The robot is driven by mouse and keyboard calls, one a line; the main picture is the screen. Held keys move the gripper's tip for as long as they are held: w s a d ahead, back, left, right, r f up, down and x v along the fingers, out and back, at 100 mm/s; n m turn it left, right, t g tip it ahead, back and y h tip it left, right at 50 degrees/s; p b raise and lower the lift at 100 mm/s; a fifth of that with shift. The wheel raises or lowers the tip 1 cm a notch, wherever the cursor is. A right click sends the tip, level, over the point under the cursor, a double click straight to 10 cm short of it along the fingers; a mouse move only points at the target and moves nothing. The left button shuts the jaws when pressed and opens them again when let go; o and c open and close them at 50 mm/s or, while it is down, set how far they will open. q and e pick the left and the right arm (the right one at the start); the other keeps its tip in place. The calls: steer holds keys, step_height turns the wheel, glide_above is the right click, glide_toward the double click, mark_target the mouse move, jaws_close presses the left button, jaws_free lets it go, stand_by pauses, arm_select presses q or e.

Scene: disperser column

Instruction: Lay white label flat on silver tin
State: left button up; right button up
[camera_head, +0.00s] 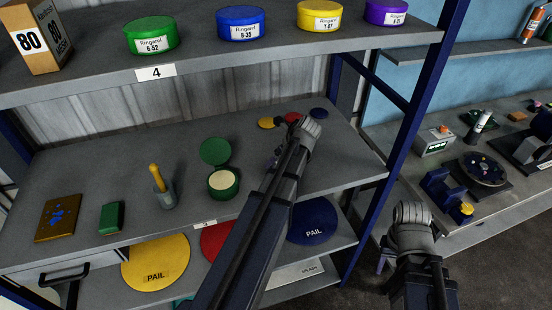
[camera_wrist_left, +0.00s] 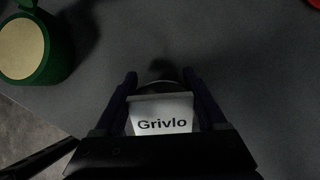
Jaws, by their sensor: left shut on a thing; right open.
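In the left wrist view my left gripper (camera_wrist_left: 160,88) is shut on the white label (camera_wrist_left: 165,118), which reads "Grivlo". A small part of a round greyish rim shows just beyond the label between the fingers; it may be the silver tin, and I cannot tell whether the label touches it. In the head view my left forearm hides the label and the tin. There the left gripper (camera_head: 271,162) barely shows beside the arm, over the middle shelf. My right gripper (camera_head: 386,257) is open, low and right of the shelves, partly hidden by its wrist.
An open green jar (camera_head: 223,184) stands left of my left gripper and also shows in the left wrist view (camera_wrist_left: 25,45). A mortar (camera_head: 164,195), green block (camera_head: 112,217) and brown board (camera_head: 58,217) stand further left. A blue post (camera_head: 385,180) bounds the shelf's right side.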

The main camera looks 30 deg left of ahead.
arm_select(q)
steer(key=o, duration=1.3)
steer(key=shift+c, duration=0.2)
steer(key=p+v, duration=0.6)
steer(key=v, duration=0.1)
steer(key=shift+r, duration=0.2)
steer(key=shift+d+r+p, duration=0.2)
steer(key=shift+d+p, duration=0.05)
steer(key=shift+p, duration=0.1)
steer(key=shift+f, duration=0.1)
